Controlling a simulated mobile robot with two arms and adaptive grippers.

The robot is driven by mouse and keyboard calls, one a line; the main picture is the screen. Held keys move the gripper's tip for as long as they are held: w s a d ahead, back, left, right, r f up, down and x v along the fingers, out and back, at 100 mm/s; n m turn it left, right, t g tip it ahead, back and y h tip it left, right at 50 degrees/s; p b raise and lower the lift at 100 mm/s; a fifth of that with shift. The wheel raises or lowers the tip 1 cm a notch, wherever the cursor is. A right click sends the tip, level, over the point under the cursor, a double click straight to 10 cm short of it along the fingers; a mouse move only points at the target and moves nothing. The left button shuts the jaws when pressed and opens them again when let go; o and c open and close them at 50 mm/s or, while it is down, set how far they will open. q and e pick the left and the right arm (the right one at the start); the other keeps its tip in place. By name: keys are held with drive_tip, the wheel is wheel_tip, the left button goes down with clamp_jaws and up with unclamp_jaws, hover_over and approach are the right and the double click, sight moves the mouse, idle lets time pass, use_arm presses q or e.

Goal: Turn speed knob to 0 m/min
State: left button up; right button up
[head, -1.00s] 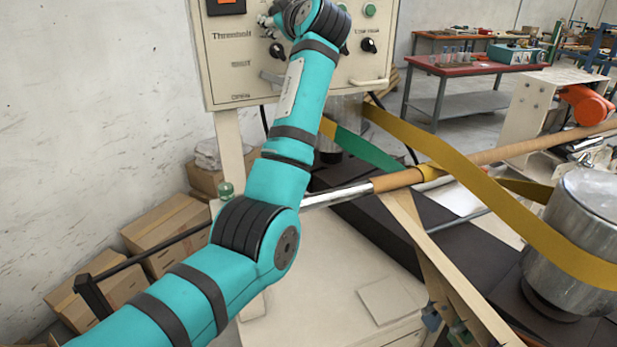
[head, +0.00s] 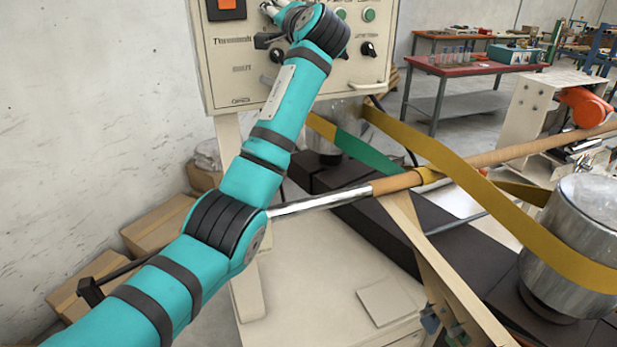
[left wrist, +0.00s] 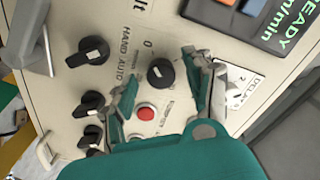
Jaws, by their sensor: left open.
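The control panel (head: 225,65) is a cream box at the top of the head view. In the left wrist view, a black knob (left wrist: 160,72) with a pale pointer mark sits on it, with a "0" printed close by. A dark display (left wrist: 270,22) reading "m/min" is nearby. My left gripper (left wrist: 160,66) is open, its two fingers on either side of this knob with gaps visible. I cannot tell how deep the fingers reach. In the head view my left gripper (head: 267,24) is at the panel, partly hidden by my wrist. My right gripper is out of view.
A red button (left wrist: 146,110) lies close to the left finger. Another knob (left wrist: 93,50) by "HAND AUTO" and several smaller knobs are to the left. A yellow band (head: 450,160) and long tube (head: 400,181) run right of my arm. Cardboard boxes (head: 160,220) stand left.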

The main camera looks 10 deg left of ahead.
use_arm(q)
drive_tip(key=s+d+m+p, duration=0.2)
drive_tip(key=s+d+m, duration=0.4)
drive_tip(key=m, duration=0.6)
drive_tip(key=s+d+m+p, duration=0.1)
drive_tip(key=s+d+m, duration=0.3)
drive_tip(key=s+m, duration=0.6)
wheel_tip(320, 180, down, 29)
drive_tip(key=w+n+g+h, duration=0.2)
drive_tip(key=n+g+h, duration=0.1)
drive_tip(key=n+h, duration=0.1)
drive_tip(key=shift+a+g+h, duration=0.4)
drive_tip(key=shift+a+h, duration=0.05)
drive_tip(key=shift+h, duration=0.35)
